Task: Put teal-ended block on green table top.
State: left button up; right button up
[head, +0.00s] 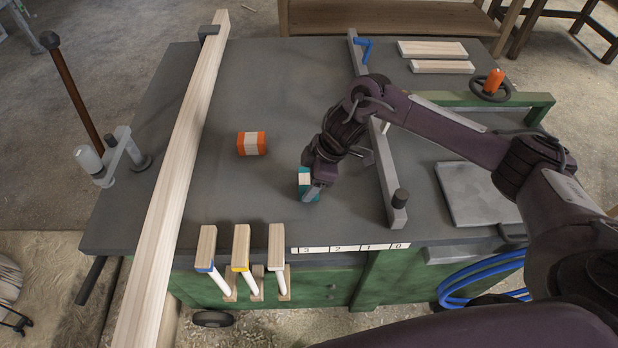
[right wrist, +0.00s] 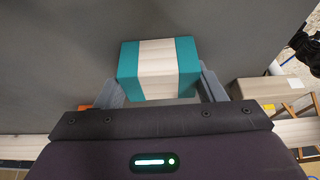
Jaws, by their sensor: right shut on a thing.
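The teal-ended block (head: 304,180) has a pale wood middle and teal ends. My right gripper (head: 311,190) is shut on it, over the grey top of the green table (head: 240,195). In the right wrist view the teal-ended block (right wrist: 158,68) sits between the two fingers of the right gripper (right wrist: 160,88). I cannot tell whether the block touches the table top. My left gripper is not in view.
An orange-ended block (head: 251,143) lies to the left on the table top. A long wood beam (head: 182,150) crosses the left side. A metal fence bar (head: 380,150) stands right of the gripper. Several wooden pieces (head: 241,247) hang at the front edge. Bare top surrounds the block.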

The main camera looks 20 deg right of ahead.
jog(key=o, duration=1)
jog(key=v, duration=1.2)
